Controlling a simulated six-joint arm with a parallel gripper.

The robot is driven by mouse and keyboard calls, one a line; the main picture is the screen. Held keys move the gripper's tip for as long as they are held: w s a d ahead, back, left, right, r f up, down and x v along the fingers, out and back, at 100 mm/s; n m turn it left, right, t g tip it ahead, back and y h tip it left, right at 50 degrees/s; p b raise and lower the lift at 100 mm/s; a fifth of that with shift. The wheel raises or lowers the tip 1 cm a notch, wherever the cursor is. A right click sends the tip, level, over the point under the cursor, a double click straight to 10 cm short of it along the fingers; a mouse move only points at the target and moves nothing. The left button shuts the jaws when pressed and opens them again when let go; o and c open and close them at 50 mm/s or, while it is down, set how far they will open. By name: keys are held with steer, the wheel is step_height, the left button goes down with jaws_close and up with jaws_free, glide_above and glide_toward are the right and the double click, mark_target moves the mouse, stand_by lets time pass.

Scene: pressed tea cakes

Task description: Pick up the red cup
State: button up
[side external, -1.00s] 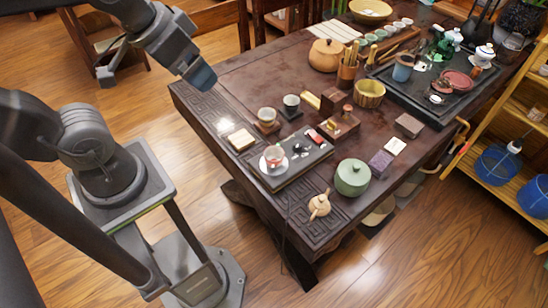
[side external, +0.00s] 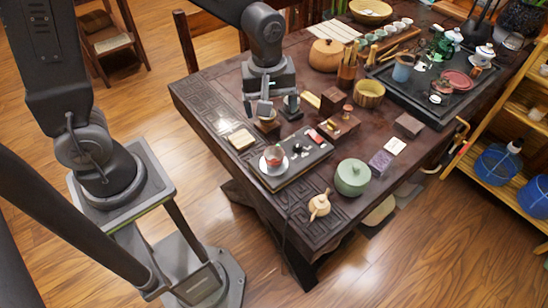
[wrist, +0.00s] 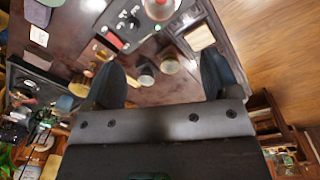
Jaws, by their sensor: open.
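The red cup (side external: 273,154) stands on a white saucer (side external: 264,166) at the left end of a dark tray on the table. It also shows at the top edge of the wrist view (wrist: 160,8), partly cut off. My gripper (side external: 257,108) is open and points down above the table, behind the red cup in the side view and apart from it. I see nothing held.
A dark tray (side external: 306,160) holds the saucer and small items. A cream square block (side external: 241,139) lies to its left. A wooden box (side external: 338,126) stands behind the tray.

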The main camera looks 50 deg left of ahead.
step_height(320, 180, down, 3)
steer(key=n, duration=0.2)
glide_toward(274, 154)
steer(key=shift+s+d+f+g, duration=0.15)
steer(key=shift+d+f, duration=0.15)
steer(key=shift+d, duration=0.2)
steer(key=shift+s+d+f+g, duration=0.2)
steer(key=shift+d+f, duration=0.15)
steer(key=shift+d, duration=0.15)
steer(key=shift+a+f, duration=0.2)
steer(key=shift+f, duration=2.9)
steer(key=shift+m, duration=0.3)
steer(key=c, duration=1.1)
steer(key=shift+o, duration=0.2)
steer(key=shift+r, duration=0.1)
